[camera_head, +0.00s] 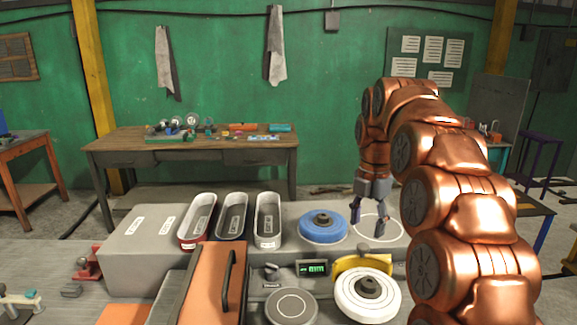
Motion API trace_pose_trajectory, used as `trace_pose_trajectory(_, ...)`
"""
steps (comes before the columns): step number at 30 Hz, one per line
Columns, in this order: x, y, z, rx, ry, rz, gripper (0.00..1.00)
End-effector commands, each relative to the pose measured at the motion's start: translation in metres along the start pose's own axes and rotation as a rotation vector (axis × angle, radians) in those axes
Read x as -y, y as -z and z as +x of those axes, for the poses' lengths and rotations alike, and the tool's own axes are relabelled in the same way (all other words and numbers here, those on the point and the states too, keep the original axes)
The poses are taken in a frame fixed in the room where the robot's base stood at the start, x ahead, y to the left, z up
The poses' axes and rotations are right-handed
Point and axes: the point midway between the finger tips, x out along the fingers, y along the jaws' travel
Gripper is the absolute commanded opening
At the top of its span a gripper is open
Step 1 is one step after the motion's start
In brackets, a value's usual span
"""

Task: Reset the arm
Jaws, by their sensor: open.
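My copper-coloured arm rises on the right and bends over toward the grey bench. My gripper (367,220) points down with its dark fingers apart and nothing between them. It hangs at a white ring outline (378,228) marked on the grey block, just right of a blue disc (323,226) with a dark hub. I cannot tell how far the fingertips are above the surface.
Several oblong trays, including a red-sided one (187,237), stand left of the blue disc. A white disc (367,297), a yellow guard (349,264), a small green display (313,268) and an orange panel with a handle (213,290) are in front. A wooden workbench (195,150) stands behind.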

Motion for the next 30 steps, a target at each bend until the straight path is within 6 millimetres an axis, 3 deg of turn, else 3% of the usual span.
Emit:
trace_pose_trajectory(8, 0.047, 0.049, 0.004, -0.013, 0.023, 0.387, 0.60)
trace_pose_trajectory(17, 0.105, 0.103, 0.023, -0.012, 0.055, 0.831, 0.60)
trace_pose_trajectory(30, 0.206, 0.181, 0.074, 0.023, 0.115, 1.514, 0.60)
